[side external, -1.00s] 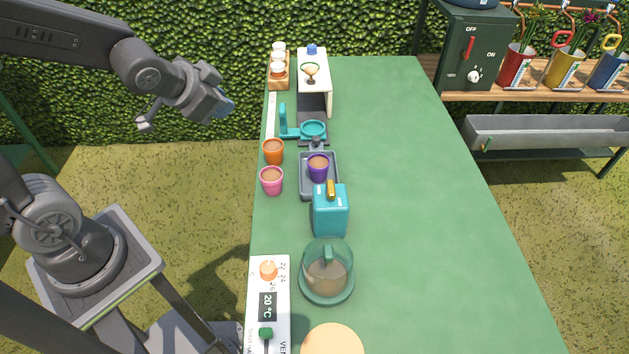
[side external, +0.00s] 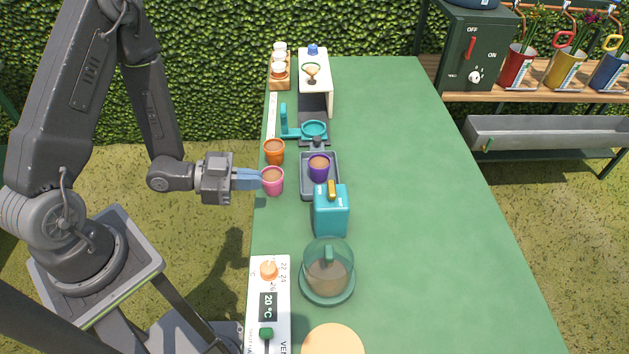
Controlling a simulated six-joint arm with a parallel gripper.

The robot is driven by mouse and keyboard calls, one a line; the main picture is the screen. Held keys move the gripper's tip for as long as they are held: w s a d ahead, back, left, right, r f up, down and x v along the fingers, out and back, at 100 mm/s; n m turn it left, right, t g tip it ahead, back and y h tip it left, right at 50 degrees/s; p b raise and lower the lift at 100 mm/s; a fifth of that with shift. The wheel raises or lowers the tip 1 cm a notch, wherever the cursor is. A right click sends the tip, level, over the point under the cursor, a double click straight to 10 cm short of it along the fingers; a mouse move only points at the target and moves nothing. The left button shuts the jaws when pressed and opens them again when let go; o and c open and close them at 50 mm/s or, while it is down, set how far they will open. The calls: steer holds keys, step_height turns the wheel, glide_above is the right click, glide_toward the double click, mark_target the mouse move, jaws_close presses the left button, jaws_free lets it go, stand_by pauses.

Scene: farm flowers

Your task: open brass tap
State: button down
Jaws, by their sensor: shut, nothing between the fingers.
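The brass tap (side external: 332,189) is a small gold lever on top of the teal tank (side external: 330,212) near the middle of the green table. The purple pot (side external: 319,167) stands in a grey tray (side external: 305,190) just behind the tank, close to the tap. My gripper (side external: 258,179) has blue fingers and is shut and empty. It reaches in from the left at the table's left edge, with its fingertips right by the pink pot (side external: 272,181). I cannot tell whether they touch it. The gripper is left of the tap and apart from it.
An orange pot (side external: 274,151) stands behind the pink one. A teal ring stand (side external: 313,131) and a white stand (side external: 314,72) are farther back. A glass-domed dish (side external: 327,271) and a white control panel (side external: 268,305) are in front. The table's right half is clear.

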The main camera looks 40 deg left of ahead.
mark_target(322, 184)
steer(key=shift+s+d+r+n+t+h, duration=0.1)
steer(key=shift+s+n+t+h, duration=0.15)
steer(key=shift+s+h, duration=0.3)
steer(key=shift+s+d+r+n+t+h, duration=0.15)
steer(key=shift+s+t+h, duration=0.15)
steer(key=shift+s, duration=0.35)
steer(key=x, duration=1.4)
steer(key=shift+w+a+f+m+g+h, duration=0.1)
steer(key=shift+w+m+g+h, duration=0.2)
steer(key=shift+m+g+h, duration=0.7)
steer(key=shift+w+m+g+h, duration=0.25)
steer(key=shift+m+g+h, duration=0.35)
steer(key=shift+g, duration=0.45)
steer(key=shift+w, duration=0.65)
steer(key=shift+w+d, duration=0.25)
steer(key=shift+w, duration=0.15)
steer(key=shift+w+d, duration=0.15)
steer(key=shift+w, duration=0.05)
